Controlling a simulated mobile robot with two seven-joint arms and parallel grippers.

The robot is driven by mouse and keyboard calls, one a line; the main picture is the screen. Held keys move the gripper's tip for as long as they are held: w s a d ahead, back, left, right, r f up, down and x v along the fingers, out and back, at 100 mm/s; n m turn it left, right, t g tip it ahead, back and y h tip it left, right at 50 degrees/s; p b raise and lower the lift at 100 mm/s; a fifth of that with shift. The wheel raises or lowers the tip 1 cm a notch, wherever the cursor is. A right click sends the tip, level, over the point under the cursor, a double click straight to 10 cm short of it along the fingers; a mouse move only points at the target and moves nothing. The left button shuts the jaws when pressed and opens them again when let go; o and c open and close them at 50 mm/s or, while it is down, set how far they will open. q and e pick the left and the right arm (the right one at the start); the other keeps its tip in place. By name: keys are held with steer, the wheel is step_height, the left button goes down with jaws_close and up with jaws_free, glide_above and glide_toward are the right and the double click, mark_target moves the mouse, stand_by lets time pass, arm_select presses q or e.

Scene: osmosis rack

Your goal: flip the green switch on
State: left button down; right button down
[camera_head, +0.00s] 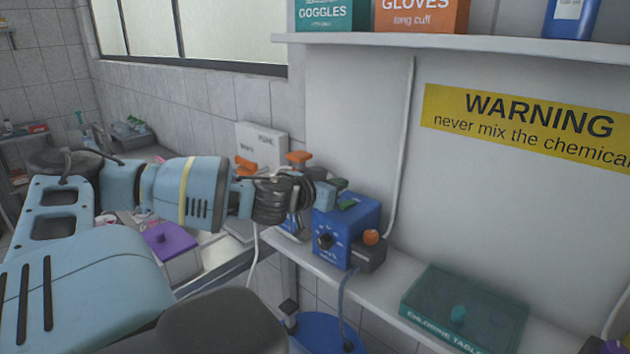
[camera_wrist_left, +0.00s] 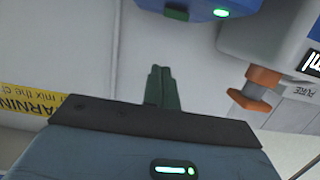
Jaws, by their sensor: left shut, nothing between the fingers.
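A blue control box (camera_head: 345,230) stands on the shelf at mid-picture in the head view. It has a dial on its front, and the green switch (camera_head: 348,204) is on its top. My left gripper (camera_head: 341,184) is just above and behind the switch. Whether it touches the switch cannot be told. In the left wrist view its dark green fingers (camera_wrist_left: 161,88) are together with nothing between them. A blue body (camera_wrist_left: 190,8) with a glowing green light is at the top edge there; whether this is the control box is unclear. My right gripper is not in view.
An orange knob (camera_head: 371,237) sits on a grey block at the box's right. Orange valve handles (camera_head: 299,158) and a white case (camera_head: 262,147) are behind the gripper. A teal chlorine tablet box (camera_head: 465,305) lies further right. A cable runs up the wall.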

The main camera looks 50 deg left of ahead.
arm_select(q)
steer(key=shift+s+r, duration=0.25)
steer(key=shift+s, duration=0.05)
steer(key=shift+r+v, duration=0.2)
steer(key=shift+v, duration=1.05)
steer(key=shift+r+v, duration=0.15)
steer(key=shift+v, duration=1.15)
steer(key=shift+f, duration=0.1)
